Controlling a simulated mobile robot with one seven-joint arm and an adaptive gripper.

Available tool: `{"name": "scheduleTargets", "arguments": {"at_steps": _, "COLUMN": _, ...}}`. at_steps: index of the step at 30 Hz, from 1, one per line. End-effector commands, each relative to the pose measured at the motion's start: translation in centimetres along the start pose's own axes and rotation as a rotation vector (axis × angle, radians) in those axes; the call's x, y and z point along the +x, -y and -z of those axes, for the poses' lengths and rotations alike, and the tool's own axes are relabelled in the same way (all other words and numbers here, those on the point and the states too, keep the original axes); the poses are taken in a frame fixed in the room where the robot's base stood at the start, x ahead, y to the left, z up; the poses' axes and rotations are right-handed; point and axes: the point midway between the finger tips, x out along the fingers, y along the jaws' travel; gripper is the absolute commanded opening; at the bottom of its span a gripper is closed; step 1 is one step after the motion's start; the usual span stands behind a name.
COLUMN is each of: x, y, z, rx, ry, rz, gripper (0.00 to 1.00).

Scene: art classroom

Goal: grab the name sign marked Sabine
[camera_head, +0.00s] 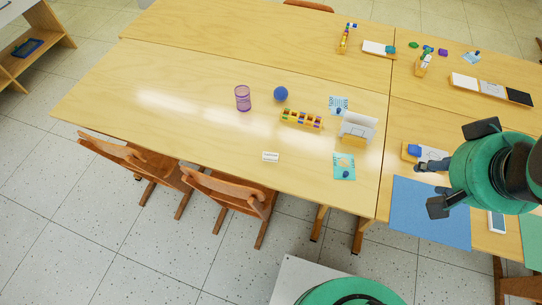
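A small white card with tiny dark print (270,156) stands near the front edge of the left table, behind the chairs. It looks like a name sign, but the print is too small to read, so I cannot confirm the name Sabine. My gripper (460,167) is over the right table, far to the right of the card. Its two dark fingers show wide apart on either side of the green wrist. The wrist hides the space between them, and I see nothing held.
A purple mesh cup (243,98), blue ball (281,93), yellow holder with colored pieces (302,119) and white stand (358,127) are behind or right of the card. A light-blue sheet (344,167) lies to its right. Wooden chairs (235,192) line the front edge.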

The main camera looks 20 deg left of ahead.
Motion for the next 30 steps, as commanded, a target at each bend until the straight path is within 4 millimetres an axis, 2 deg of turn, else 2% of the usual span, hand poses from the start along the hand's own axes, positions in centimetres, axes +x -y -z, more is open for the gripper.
{"name": "scheduleTargets", "arguments": {"at_steps": 5, "x": 0.0, "y": 0.0, "z": 0.0, "rx": 0.0, "ry": 0.0, "rz": 0.0, "gripper": 0.4}}
{"name": "scheduleTargets", "arguments": {"at_steps": 8, "x": 0.0, "y": 0.0, "z": 0.0, "rx": 0.0, "ry": 0.0, "rz": 0.0, "gripper": 0.51}}
{"name": "scheduleTargets", "arguments": {"at_steps": 20, "x": 0.1, "y": 0.2, "z": 0.3, "rx": -0.014, "ry": 0.004, "rz": 0.003, "gripper": 0.51}}
{"name": "scheduleTargets", "arguments": {"at_steps": 25, "x": 0.8, "y": 1.0, "z": 1.7, "rx": -0.076, "ry": 0.025, "rz": 0.016, "gripper": 0.51}}
{"name": "scheduleTargets", "arguments": {"at_steps": 30, "x": 2.2, "y": 3.0, "z": 4.2, "rx": -0.2, "ry": 0.06, "rz": 0.042, "gripper": 0.51}}
